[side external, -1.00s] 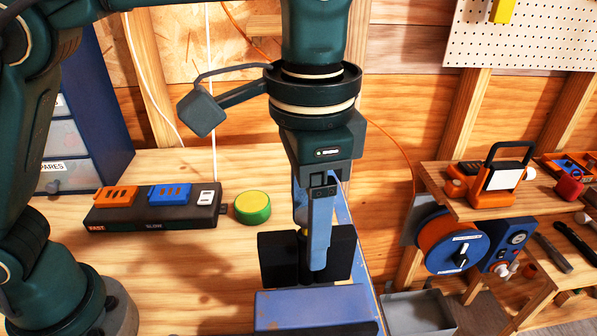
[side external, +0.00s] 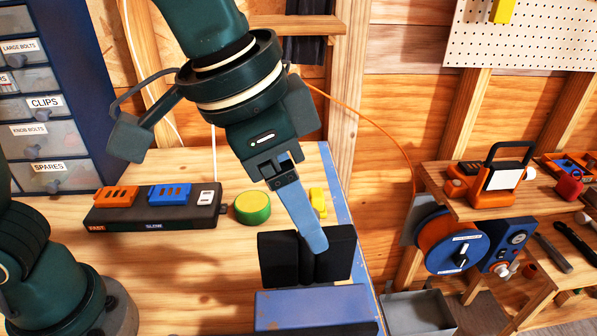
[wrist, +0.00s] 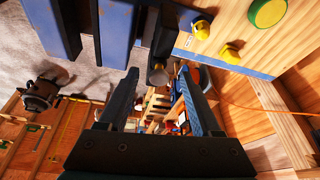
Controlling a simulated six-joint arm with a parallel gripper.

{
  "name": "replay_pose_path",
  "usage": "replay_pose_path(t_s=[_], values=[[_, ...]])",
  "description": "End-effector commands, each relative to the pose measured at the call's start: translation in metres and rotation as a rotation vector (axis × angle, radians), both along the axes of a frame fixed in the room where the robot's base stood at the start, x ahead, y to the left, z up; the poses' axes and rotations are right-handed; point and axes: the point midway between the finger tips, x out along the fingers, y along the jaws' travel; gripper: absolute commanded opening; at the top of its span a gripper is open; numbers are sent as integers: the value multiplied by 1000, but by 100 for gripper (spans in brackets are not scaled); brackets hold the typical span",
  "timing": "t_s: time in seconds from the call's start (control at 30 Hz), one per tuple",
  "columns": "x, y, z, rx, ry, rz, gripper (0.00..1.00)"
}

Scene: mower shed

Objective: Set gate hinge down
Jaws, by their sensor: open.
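The gate hinge (side external: 335,256), black with two leaves and a thick middle barrel, stands behind a blue block (side external: 312,309) at the front of the bench. What the hinge rests on is hidden by the block. In the wrist view the dark hinge (wrist: 160,45) is beyond the fingertips, between blue surfaces. My gripper (side external: 312,246) is tilted, and a blue finger crosses in front of the hinge's barrel. In the wrist view my gripper (wrist: 158,78) has its fingers spread with a gap between them. Whether a finger touches the hinge cannot be told.
Yellow knobs (side external: 318,200) sit near the bench's blue right edge, beside a green-yellow round pad (side external: 252,208). A black box (side external: 152,212) with coloured switches lies left. A grey bin (side external: 418,312) and an orange reel (side external: 450,245) are right of the bench.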

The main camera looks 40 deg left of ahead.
Motion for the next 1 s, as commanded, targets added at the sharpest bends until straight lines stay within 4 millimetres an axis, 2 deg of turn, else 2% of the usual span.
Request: replay_pose_path(t_s=[0.3,0.5,1.0], values=[[-19,10,12,-180,-240,-3,66],[-24,12,12,-229,-294,-8,66],[2,-5,-23,-229,-296,-6,66]])
